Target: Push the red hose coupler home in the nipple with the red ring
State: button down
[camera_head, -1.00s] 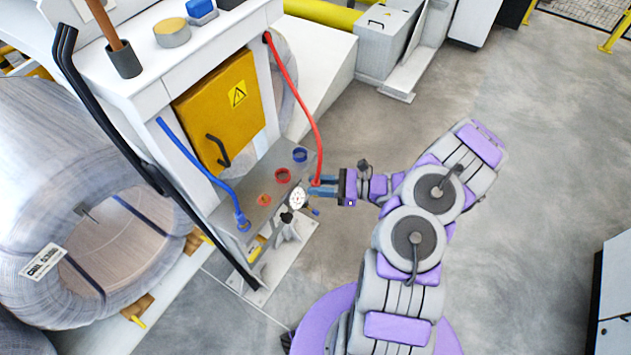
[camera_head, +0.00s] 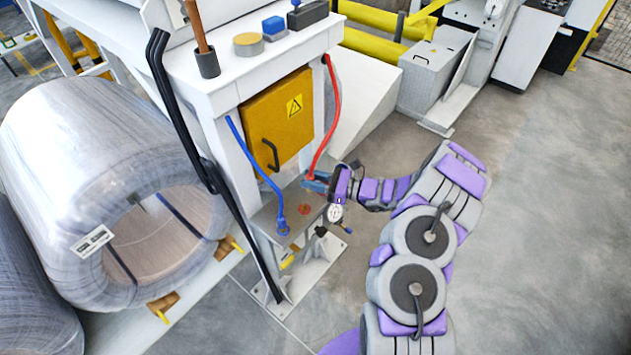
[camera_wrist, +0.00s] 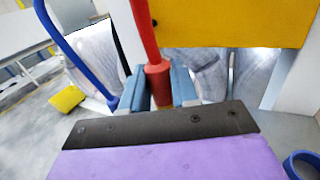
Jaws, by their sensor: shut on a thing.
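The red hose coupler (camera_wrist: 158,80) sits between the two blue fingers of my gripper (camera_wrist: 160,88) in the wrist view, with the red hose (camera_head: 336,110) rising from it. In the head view my gripper (camera_head: 317,182) is over the far right part of the grey panel (camera_head: 268,214), shut on the coupler. The coupler's lower end is hidden by my gripper.
A blue ring (camera_wrist: 303,164) shows at the wrist view's lower right. A yellow cabinet door (camera_head: 277,122) stands behind. A round gauge (camera_head: 335,212) is close by.

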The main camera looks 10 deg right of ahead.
jog(key=f, duration=0.1)
jog(key=f+b, duration=0.1)
jog(key=f, duration=0.1)
jog(key=f+b, duration=0.1)
jog(key=shift+a+f, duration=0.3)
jog(key=shift+f, duration=0.05)
jog(key=shift+a+f, duration=0.25)
jog(key=shift+a+f+b, duration=0.15)
jog(key=shift+a, duration=0.55)
jog(key=shift+a+f+b, duration=0.15)
jog(key=shift+a, duration=0.5)
jog(key=shift+d, duration=1.35)
jog(key=shift+s+a, duration=0.1)
jog(key=shift+a, duration=1.5)
jog(key=shift+d, duration=1.2)
jog(key=shift+d, duration=0.1)
